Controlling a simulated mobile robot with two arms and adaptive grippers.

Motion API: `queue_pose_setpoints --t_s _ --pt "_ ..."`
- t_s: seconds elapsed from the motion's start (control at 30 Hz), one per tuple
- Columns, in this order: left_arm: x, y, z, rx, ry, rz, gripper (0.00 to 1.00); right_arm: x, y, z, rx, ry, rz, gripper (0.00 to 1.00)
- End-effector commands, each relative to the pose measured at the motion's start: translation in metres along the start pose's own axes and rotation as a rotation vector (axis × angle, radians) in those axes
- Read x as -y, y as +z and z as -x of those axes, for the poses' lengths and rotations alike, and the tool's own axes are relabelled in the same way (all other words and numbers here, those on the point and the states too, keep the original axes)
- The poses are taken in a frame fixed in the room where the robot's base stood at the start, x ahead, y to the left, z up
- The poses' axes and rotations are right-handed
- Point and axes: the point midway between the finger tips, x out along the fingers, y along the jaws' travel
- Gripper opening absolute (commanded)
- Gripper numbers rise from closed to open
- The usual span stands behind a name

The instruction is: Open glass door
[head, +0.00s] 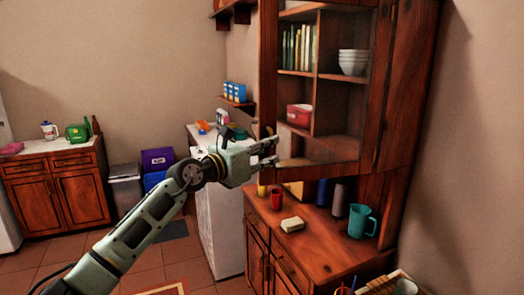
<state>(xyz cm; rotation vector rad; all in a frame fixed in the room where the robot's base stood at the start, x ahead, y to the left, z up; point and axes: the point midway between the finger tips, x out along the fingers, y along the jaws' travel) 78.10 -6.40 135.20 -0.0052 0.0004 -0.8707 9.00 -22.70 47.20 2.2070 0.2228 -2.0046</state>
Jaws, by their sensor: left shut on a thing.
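The glass door (268,62) is on the upper part of a dark wood cabinet at the right. It has a wooden frame, and the shelves show through its pane. My left gripper (274,152) is at the lower left edge of the door, by a small brass-coloured handle (270,130). It is shut on the door handle, though the fingers partly hide the grip. I cannot tell whether the door is slightly ajar. My right gripper is not in view.
Behind the glass are books (298,47), white bowls (353,62) and a red box (299,115). Below, the counter (320,255) holds a teal jug (362,220), a red cup (276,198) and a pale block (292,224). Open tiled floor (160,260) lies at the left.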

Motion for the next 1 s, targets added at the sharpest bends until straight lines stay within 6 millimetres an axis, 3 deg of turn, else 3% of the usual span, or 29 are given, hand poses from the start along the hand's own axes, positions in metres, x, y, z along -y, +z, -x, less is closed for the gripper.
queue_pose_setpoints --t_s 0.17,0.2,0.4,0.6,0.77,1.0 --pt "0.006 0.004 -0.002 0.007 -0.008 -0.007 0.00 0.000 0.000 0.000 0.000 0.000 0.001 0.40" --pt "0.006 0.004 -0.002 0.007 -0.008 -0.007 0.10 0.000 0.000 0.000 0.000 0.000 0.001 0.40" --pt "0.004 0.002 -0.001 0.005 -0.006 -0.004 0.25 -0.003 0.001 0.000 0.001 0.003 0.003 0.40" --pt "0.002 0.001 0.000 0.003 -0.003 -0.001 0.25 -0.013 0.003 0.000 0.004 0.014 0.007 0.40" --pt "0.001 0.001 0.003 0.002 -0.002 -0.001 0.25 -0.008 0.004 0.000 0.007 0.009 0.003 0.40" --pt "0.001 0.000 0.029 0.001 -0.002 -0.004 0.25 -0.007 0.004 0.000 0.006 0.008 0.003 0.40"
